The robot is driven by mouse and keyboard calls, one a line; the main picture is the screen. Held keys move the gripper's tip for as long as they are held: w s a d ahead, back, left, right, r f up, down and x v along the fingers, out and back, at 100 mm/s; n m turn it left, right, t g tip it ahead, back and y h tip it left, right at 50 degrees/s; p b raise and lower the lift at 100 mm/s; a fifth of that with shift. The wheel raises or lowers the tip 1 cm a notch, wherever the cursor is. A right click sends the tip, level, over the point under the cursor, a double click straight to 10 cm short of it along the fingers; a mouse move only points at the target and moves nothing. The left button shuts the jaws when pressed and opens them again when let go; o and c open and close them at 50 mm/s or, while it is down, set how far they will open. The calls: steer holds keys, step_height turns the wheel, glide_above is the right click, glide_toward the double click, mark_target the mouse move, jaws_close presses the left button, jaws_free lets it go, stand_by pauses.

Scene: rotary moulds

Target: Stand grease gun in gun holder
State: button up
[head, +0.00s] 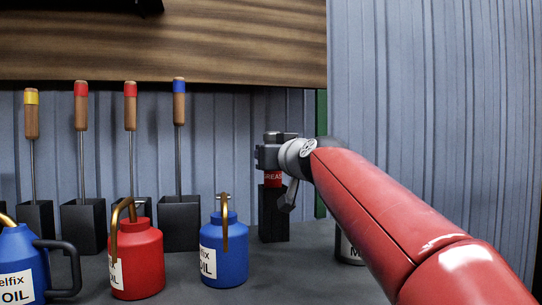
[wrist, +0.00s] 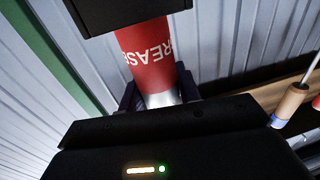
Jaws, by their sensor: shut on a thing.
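The grease gun (head: 272,179) is a red cylinder with a white GREASE label, seen below my gripper (head: 268,155) in the head view. In the wrist view the red grease gun (wrist: 149,45) has a silver end between the dark fingers of my gripper (wrist: 160,95), which is shut on it. The gun holder (head: 273,215) is a black upright block directly under the gun. In the wrist view the gun's far end meets the black holder (wrist: 125,10) and is hidden by it, so it appears to be inside. The gun looks about upright.
A blue oil can (head: 223,255) and a red oil can (head: 137,262) stand left of the holder. Several wooden-handled tools stand in black blocks (head: 83,225) further left. A partly hidden can (head: 347,248) stands right, under my arm. A corrugated wall (head: 430,100) is close behind.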

steer(key=shift+f+b, duration=0.4)
steer(key=shift+b, duration=0.1)
steer(key=o, duration=0.9)
steer(key=shift+o, duration=0.9)
steer(key=shift+f, duration=0.1)
steer(key=b+v, duration=0.1)
steer(key=v, duration=0.7)
steer(key=shift+b, duration=0.4)
steer(key=shift+w, duration=0.1)
